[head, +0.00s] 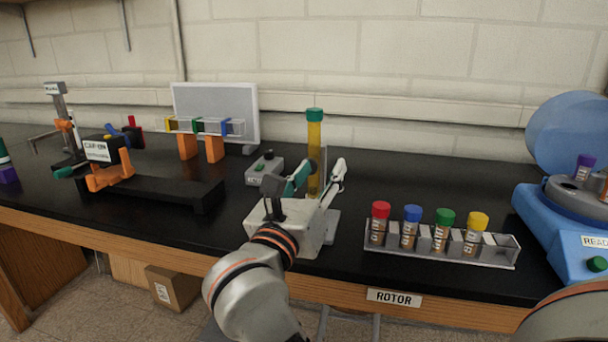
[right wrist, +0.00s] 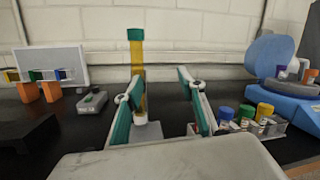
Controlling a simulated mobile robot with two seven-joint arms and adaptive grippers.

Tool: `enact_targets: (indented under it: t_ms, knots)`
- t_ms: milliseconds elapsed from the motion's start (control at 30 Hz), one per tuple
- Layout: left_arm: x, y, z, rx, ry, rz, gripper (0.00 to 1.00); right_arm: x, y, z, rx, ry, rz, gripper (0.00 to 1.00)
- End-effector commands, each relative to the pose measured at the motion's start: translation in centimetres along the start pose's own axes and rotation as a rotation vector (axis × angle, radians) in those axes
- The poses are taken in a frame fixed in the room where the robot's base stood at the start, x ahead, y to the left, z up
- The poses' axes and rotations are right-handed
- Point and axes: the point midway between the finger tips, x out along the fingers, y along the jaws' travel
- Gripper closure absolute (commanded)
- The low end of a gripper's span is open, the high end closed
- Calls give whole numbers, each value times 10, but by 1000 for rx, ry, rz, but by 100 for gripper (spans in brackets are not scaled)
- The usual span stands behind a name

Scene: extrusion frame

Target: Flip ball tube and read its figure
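The ball tube (head: 314,145) is a tall yellow tube with a green-teal cap, standing upright on a small grey base (head: 333,222). My right gripper (head: 320,172) is in front of it, with its two fingers apart. In the right wrist view the tube (right wrist: 138,62) stands beyond the open fingers (right wrist: 159,85), toward the left finger, which hides part of it. Nothing is held between the fingers. Any ball inside and the figure cannot be made out. My left gripper is not in view.
A rack (head: 440,255) with red, blue, green and yellow capped tubes stands right of the gripper. A blue centrifuge (head: 550,235) with its lid up is at far right. A small grey box (head: 264,170) is left of the tube; a black rail stand (head: 170,195) is further left.

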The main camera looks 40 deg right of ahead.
Motion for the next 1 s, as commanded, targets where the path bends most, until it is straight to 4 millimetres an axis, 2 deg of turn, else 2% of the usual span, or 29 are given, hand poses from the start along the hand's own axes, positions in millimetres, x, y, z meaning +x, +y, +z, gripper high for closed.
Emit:
enact_targets:
  t_ms: [33,100,300,700,833,1000]
  knots:
    - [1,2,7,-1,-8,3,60,-1,12,-6,72,53,45,60]
    - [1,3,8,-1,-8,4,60,-4,24,-9,147,112,97,60]
    - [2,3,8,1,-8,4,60,-5,40,-10,229,175,162,60]
    - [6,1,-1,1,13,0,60,50,49,-19,227,175,160,60]
    - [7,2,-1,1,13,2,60,61,51,-20,228,175,160,60]
    - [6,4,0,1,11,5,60,66,52,-21,230,176,162,60]
